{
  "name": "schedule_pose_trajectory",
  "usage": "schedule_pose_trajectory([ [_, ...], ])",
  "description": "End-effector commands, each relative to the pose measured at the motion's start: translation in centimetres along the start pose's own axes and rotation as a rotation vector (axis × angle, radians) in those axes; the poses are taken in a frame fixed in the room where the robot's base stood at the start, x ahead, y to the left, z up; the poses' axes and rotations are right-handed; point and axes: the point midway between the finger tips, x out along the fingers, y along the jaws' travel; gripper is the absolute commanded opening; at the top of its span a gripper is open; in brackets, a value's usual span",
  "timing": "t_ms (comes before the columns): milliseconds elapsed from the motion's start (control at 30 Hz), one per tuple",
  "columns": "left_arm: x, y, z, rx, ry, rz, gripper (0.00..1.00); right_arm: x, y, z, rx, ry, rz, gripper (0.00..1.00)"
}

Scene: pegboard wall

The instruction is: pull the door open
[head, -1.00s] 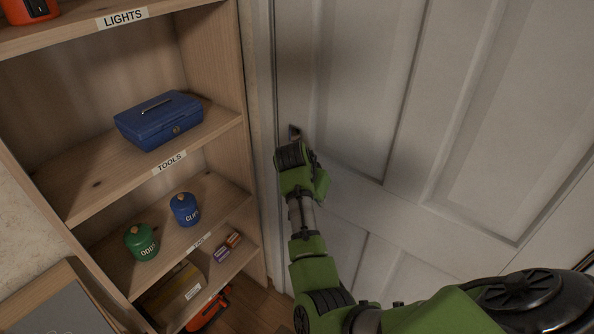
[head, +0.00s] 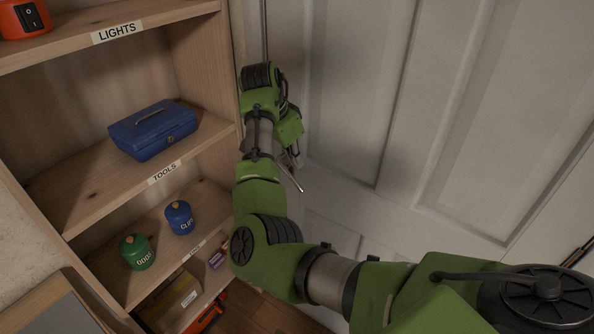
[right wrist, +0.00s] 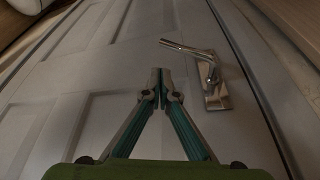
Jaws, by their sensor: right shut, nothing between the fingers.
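The white panelled door (head: 345,90) fills the right half of the head view and looks flush at its left edge. It also fills most of the right wrist view (right wrist: 100,110). Its silver lever handle (right wrist: 208,68), on a metal plate, shows right of my fingers in the wrist view, with the lever pointing left. In the head view my own arm seems to hide most of the handle. My right gripper (right wrist: 159,75) is shut and empty, its fingertips in front of the door and apart from the lever. My left gripper is not in view.
A wooden shelf unit (head: 205,62) stands left of the door, close to my right wrist. It holds a blue toolbox (head: 152,130), a green canister (head: 137,252), a blue canister (head: 179,218) and an orange-red device (head: 24,18). Bare door surface lies to the right.

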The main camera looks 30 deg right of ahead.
Motion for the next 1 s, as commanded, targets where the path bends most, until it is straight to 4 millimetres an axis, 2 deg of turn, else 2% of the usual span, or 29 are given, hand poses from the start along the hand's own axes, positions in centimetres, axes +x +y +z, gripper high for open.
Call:
schedule_pose_trajectory([
  [300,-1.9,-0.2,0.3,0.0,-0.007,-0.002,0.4,5.5,0.2,-0.1,-0.003,-0.001,0.006,0.0],
  [500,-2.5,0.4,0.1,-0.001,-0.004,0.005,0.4,8.3,0.1,-0.1,-0.003,0.0,0.003,0.0],
  [700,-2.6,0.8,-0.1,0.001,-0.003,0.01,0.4,9.4,0.1,0.0,-0.002,0.0,0.0,0.0],
  [1000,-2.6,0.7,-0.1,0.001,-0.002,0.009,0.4,9.4,0.1,0.0,-0.002,0.0,0.0,0.0],
])
